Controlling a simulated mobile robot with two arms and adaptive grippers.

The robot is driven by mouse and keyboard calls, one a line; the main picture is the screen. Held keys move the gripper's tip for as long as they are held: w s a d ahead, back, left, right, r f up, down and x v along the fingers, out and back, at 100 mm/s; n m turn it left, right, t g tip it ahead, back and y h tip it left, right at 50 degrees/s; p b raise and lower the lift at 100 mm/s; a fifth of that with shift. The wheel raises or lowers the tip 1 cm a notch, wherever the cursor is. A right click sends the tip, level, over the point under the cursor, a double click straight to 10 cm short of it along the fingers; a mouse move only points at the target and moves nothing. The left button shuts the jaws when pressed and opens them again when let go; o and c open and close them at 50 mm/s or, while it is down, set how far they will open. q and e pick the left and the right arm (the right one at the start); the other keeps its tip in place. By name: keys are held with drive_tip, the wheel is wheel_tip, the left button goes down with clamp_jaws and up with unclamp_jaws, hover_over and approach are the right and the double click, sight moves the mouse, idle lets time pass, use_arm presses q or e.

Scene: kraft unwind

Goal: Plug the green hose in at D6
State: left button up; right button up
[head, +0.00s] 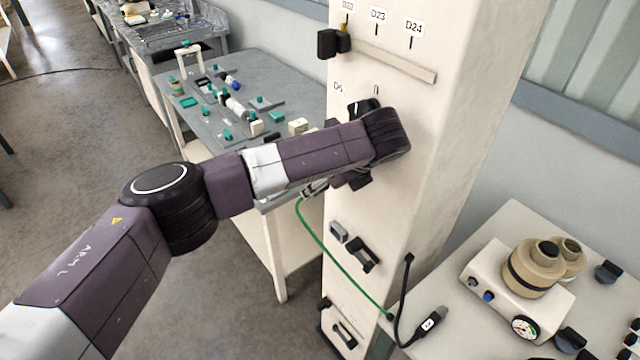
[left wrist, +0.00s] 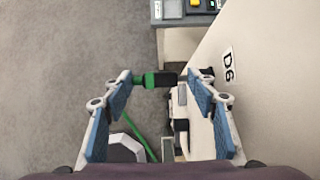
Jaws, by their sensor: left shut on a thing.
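The green hose (head: 333,252) runs from low on the pale column (head: 465,110) up to my left gripper, which the arm mostly hides in the head view. In the left wrist view, the hose's green and black plug (left wrist: 154,80) lies across between the blue-padded fingers of my left gripper (left wrist: 165,79), shut on it. The D6 label (left wrist: 228,65) is on the column face to the right of the fingers. The port at D6 is not clearly visible; my wrist covers that part of the column in the head view. My right gripper is not in view.
A grey table (head: 290,85) with several teal and white parts stands behind the column. A black block (head: 333,43) juts out under D22.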

use_arm(q)
drive_tip(key=shift+s+d+f+p, duration=0.3)
drive_tip(key=shift+s+d+f, duration=0.15)
drive_tip(key=shift+f, duration=0.25)
drive_tip(key=shift+w+d+p, duration=0.1)
drive_tip(key=shift+w+p, duration=0.2)
